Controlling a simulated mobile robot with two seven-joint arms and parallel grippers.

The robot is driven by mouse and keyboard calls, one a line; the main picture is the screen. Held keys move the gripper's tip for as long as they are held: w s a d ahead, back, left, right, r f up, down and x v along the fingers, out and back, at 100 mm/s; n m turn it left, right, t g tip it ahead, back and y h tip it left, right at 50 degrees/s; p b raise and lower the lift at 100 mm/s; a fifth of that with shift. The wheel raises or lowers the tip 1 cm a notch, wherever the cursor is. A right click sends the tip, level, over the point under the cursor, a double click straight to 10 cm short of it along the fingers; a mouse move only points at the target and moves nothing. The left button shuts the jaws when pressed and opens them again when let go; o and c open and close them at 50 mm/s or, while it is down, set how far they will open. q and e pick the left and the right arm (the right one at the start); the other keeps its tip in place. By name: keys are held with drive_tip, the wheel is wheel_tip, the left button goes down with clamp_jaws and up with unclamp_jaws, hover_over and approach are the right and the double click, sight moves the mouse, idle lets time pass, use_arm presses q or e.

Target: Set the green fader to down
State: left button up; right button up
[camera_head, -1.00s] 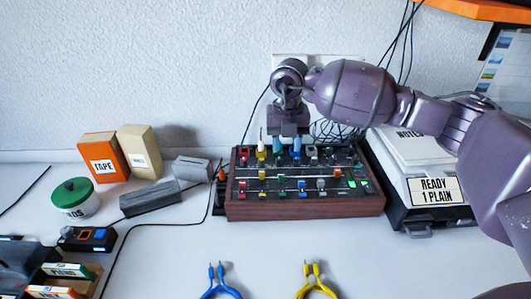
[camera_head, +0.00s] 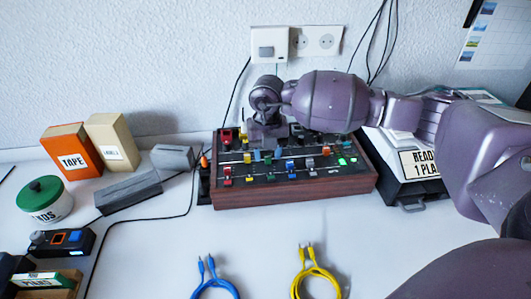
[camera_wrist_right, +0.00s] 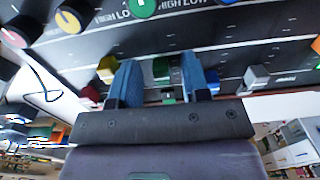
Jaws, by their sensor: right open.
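The mixer panel (camera_head: 345,180) is a dark box with wooden sides, holding colored knobs, faders and buttons. In the right wrist view the green fader cap (camera_wrist_right: 160,70) stands between the two blue fingertips of my right gripper (camera_wrist_right: 160,78). Gaps show on both sides of the cap, and the gripper is open. In the head view my right gripper (camera_head: 267,153) reaches down over the left-middle of the panel and largely hides this fader. My left gripper is not in view.
A yellow fader (camera_wrist_right: 107,68) and a grey fader (camera_wrist_right: 257,75) flank the fingers. Knobs, including a yellow one (camera_wrist_right: 70,18), stand behind. A printer-like case (camera_head: 410,190) is to the right; grey blocks (camera_head: 130,195) are left. Blue (camera_head: 213,282) and yellow cables (camera_head: 315,278) lie in front.

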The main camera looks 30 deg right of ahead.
drive_tip(key=shift+f, duration=0.2)
drive_tip(key=c, duration=0.4)
clamp_jaws()
